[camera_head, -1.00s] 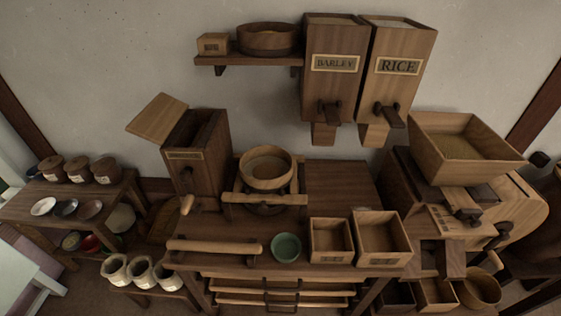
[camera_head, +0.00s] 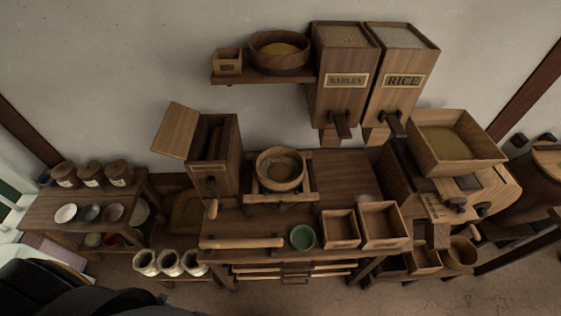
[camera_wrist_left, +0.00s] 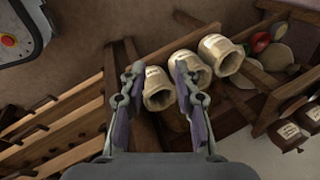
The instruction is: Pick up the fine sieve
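A round wooden hoop (camera_head: 281,182) with a tan inside rests on a wooden frame (camera_head: 262,196) on the workbench in the head view. It looks like a sieve, but its mesh is too small to tell whether it is the fine one. My left gripper (camera_wrist_left: 157,72) shows in the left wrist view, open and empty, its fingers apart above the floor and several pale sacks. It is far from the hoop, which is not in that view. Part of my left arm shows dark at the lower left of the head view. My right gripper is not in view.
The workbench (camera_head: 335,172) also bears a green bowl (camera_head: 302,237) and two open boxes (camera_head: 384,226). Barley (camera_head: 343,95) and rice (camera_head: 403,92) hoppers hang behind. Pale sacks (camera_head: 170,263) stand at lower left, by a side table with jars (camera_head: 91,173).

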